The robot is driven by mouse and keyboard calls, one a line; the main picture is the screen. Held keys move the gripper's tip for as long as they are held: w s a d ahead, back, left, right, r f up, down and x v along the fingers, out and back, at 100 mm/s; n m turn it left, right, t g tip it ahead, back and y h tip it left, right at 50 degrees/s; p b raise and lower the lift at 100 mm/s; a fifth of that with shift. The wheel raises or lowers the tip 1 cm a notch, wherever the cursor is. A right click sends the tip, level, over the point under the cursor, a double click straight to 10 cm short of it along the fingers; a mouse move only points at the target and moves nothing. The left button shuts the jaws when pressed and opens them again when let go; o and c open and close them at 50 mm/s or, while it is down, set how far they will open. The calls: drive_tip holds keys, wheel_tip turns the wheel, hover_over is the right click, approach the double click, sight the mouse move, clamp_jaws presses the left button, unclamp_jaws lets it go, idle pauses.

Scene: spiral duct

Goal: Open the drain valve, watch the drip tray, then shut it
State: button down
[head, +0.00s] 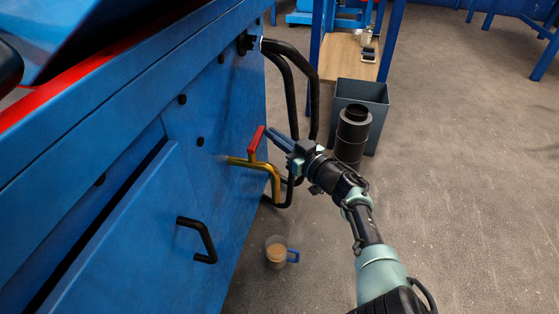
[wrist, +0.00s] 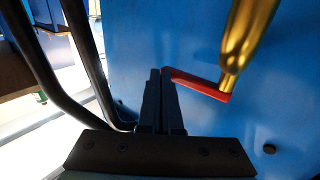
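The drain valve is a brass pipe (head: 250,164) coming out of the blue machine's side and bending downward, with a red lever (head: 257,139) on top. My gripper (head: 273,137) is at the lever's upper end. In the wrist view its two dark fingers (wrist: 160,75) are together. The red lever (wrist: 203,86) runs from the right fingertip to the brass pipe (wrist: 243,40); I see no lever between the fingers. No flat drip tray shows. A clear cup (head: 276,256) with tan contents and a blue handle stands on the floor below the spout. No falling liquid is visible.
Black curved hoses (head: 303,85) hang close behind my gripper. A dark grey bin (head: 372,97) and a black stepped cylinder (head: 352,135) stand beyond it. A black handle (head: 202,238) juts from the blue panel. The floor to the right is clear.

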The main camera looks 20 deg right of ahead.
drive_tip(key=shift+r, duration=0.15)
drive_tip(key=p+v, duration=1)
drive_tip(key=v, duration=0.3)
